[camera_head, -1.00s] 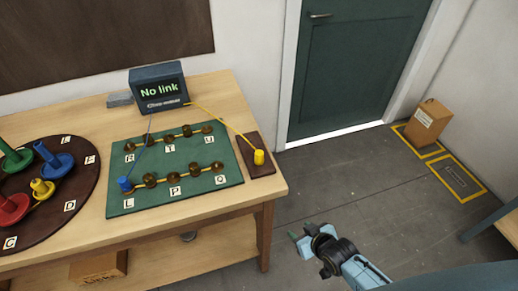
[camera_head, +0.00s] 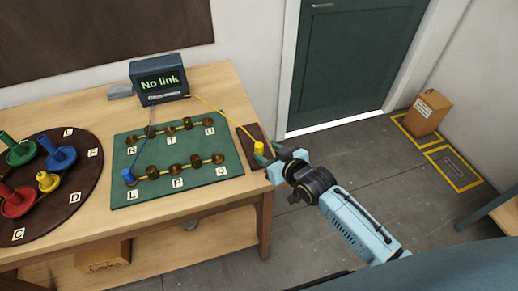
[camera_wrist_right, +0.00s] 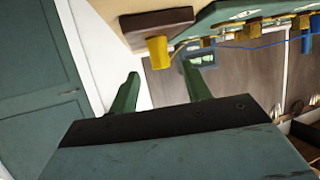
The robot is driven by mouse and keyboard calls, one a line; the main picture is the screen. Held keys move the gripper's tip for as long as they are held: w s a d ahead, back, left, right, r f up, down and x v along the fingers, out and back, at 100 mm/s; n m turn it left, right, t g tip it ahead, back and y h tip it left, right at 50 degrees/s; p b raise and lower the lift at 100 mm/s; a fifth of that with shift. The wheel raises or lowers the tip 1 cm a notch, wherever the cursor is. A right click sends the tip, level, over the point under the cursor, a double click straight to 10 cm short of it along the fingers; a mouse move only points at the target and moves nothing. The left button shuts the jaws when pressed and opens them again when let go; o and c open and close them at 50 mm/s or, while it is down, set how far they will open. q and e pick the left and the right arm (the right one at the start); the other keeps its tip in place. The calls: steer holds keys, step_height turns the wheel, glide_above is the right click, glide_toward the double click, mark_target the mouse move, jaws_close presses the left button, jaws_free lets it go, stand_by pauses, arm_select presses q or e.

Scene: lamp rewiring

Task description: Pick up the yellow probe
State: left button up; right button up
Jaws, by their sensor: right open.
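The yellow probe (camera_head: 259,148) stands on a small brown pad (camera_head: 250,132) at the right end of the table, with a yellow wire running to the "No link" box (camera_head: 159,82). My right gripper (camera_head: 268,158) is at the table's right edge, close beside the probe, its fingers partly overlapping the pad. In the right wrist view the gripper (camera_wrist_right: 160,92) is open and empty, with the yellow probe (camera_wrist_right: 158,52) ahead of and above the gap between its green fingers. My left gripper is not in view.
A green board (camera_head: 125,192) with several brass posts and letter labels lies left of the pad. A blue probe (camera_head: 129,177) stands at its left corner. A dark round board (camera_head: 85,185) holds coloured pegs. Open floor lies right of the table.

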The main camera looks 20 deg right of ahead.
mark_target(261, 149)
steer(key=shift+x, duration=2.8)
jaws_close()
